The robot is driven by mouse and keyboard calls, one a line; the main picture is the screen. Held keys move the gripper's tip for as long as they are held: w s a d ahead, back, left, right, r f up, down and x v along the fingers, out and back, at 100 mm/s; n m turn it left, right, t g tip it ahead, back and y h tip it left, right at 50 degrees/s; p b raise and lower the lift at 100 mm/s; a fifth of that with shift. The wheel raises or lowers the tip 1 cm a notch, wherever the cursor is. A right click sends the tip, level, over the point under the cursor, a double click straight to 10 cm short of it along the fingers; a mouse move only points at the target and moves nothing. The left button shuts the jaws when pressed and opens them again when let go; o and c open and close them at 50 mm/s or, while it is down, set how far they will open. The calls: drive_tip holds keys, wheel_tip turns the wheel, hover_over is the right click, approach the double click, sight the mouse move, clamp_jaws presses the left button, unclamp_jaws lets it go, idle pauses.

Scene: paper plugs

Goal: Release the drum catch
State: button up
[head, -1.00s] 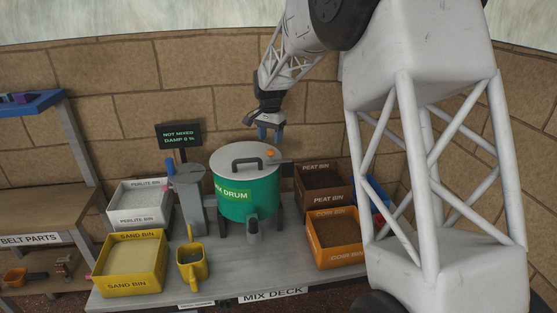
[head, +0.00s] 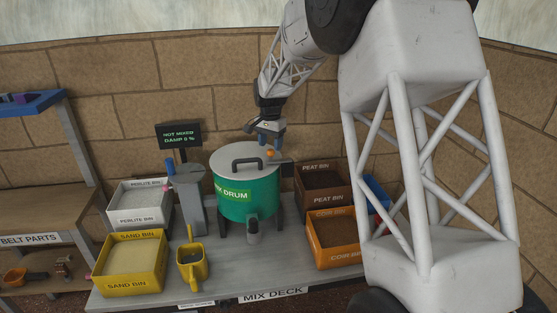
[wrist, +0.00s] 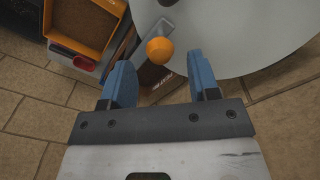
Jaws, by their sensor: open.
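The green mix drum (head: 248,190) stands on the mix deck with its pale lid (head: 236,153) on and a dark handle on top. The catch shows as an orange knob (head: 271,153) at the lid's back right edge. In the wrist view the orange knob (wrist: 160,50) sits on a grey bar beside the lid (wrist: 230,30). My gripper (head: 268,142) is above and behind the knob. In the wrist view its blue fingers (wrist: 161,85) are open, with the knob ahead of the gap between them and nothing held.
The brown peat bin (head: 322,181) and orange coir bin (head: 334,235) stand right of the drum. The sand bin (head: 130,263), perlite bin (head: 140,204) and yellow scoop (head: 192,263) stand left. A screen (head: 179,136) behind reads "NOT MIXED DAMP 0 %".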

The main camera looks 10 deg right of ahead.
sight(271, 151)
drive_tip(key=shift+f, duration=1.75)
drive_tip(key=c, duration=0.6)
drive_tip(key=shift+o, duration=0.2)
